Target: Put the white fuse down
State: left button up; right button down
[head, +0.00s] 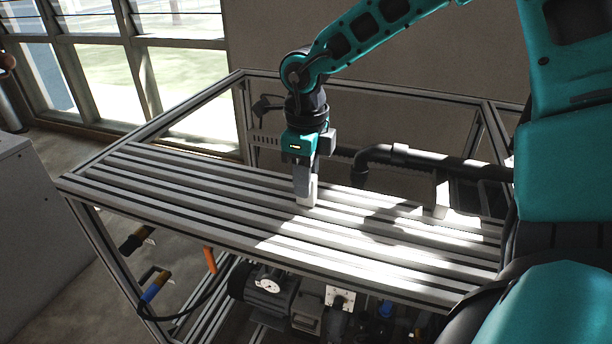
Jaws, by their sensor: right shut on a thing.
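My right gripper (306,192) points straight down over the slatted bench top (190,190), near its middle and toward the back edge. It is shut on the white fuse (308,202), a small pale piece that shows at the fingertips. The fingers hide most of the fuse. The fuse is at or just above the slats; I cannot tell whether it touches them. My left gripper is not in view.
A pale upright piece (441,192) stands at the right of the bench. A dark pipe (430,162) runs behind the back edge. The left half of the slats is clear. Pump equipment (268,287) sits below the bench top.

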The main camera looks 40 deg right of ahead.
jog(key=shift+f, duration=0.1)
jog(key=c, duration=0.9)
grip_release()
notch_tip(320, 180, up, 12)
jog(key=shift+r+p, duration=0.15)
jog(key=shift+p, duration=0.2)
jog(key=shift+a, duration=0.1)
